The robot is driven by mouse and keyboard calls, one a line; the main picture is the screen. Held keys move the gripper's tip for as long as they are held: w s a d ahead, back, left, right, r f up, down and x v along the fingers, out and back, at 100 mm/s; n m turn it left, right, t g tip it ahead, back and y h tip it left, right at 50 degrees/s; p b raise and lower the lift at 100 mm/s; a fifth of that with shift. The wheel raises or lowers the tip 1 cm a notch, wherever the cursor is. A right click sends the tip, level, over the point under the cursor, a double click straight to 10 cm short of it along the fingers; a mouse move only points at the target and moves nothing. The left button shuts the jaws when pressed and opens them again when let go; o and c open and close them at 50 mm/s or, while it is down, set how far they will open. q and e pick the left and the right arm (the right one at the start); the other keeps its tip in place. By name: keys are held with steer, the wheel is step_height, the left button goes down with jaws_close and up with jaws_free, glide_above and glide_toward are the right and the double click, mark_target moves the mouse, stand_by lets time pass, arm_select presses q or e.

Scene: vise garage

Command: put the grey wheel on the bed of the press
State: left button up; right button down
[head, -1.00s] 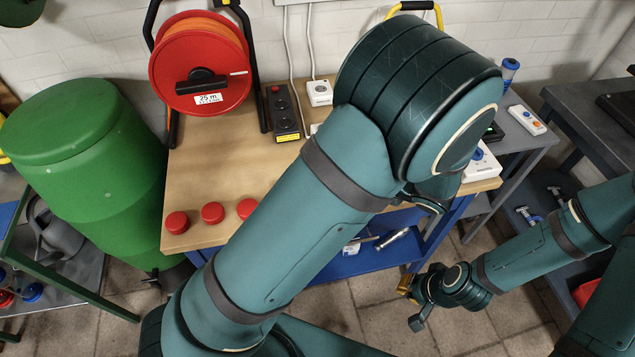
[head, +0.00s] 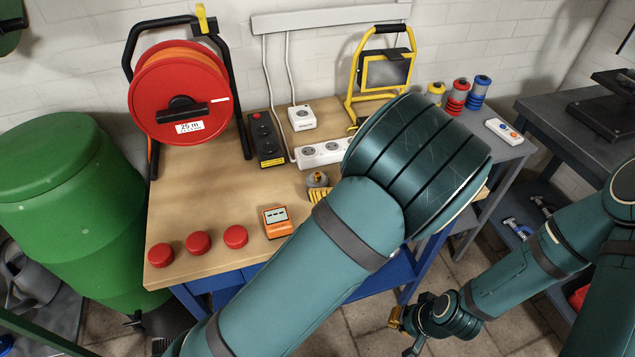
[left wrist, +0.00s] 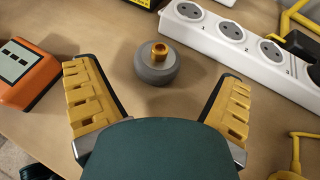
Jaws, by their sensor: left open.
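The grey wheel (left wrist: 156,69), a round disc with a brass-coloured hub, lies flat on the wooden bench. It also shows small in the head view (head: 318,180), just beyond my left gripper's yellow fingers. My left gripper (left wrist: 157,98) is open and empty, its fingers spread to either side of and just short of the wheel, not touching it. In the head view my left arm hides most of that gripper. My right gripper (head: 397,318) hangs low over the floor; its fingers are too small to read. A dark machine (head: 606,108) at the right edge may be the press; its bed is unclear.
An orange meter (left wrist: 26,72) lies left of the wheel and a white power strip (left wrist: 235,45) lies beyond it to the right. Red caps (head: 198,243) line the bench's front edge. A cable reel (head: 180,95) and a yellow work lamp (head: 383,72) stand at the back.

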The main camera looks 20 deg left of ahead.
mark_target(319, 175)
arm_select(q)
steer(key=x, duration=0.1)
steer(key=b+x, duration=0.1)
steer(key=x, duration=0.3)
steer(key=shift+w+a+r, duration=0.1)
steer(key=shift+a+r, duration=0.05)
steer(key=shift+r, duration=0.2)
steer(key=c, duration=1.4)
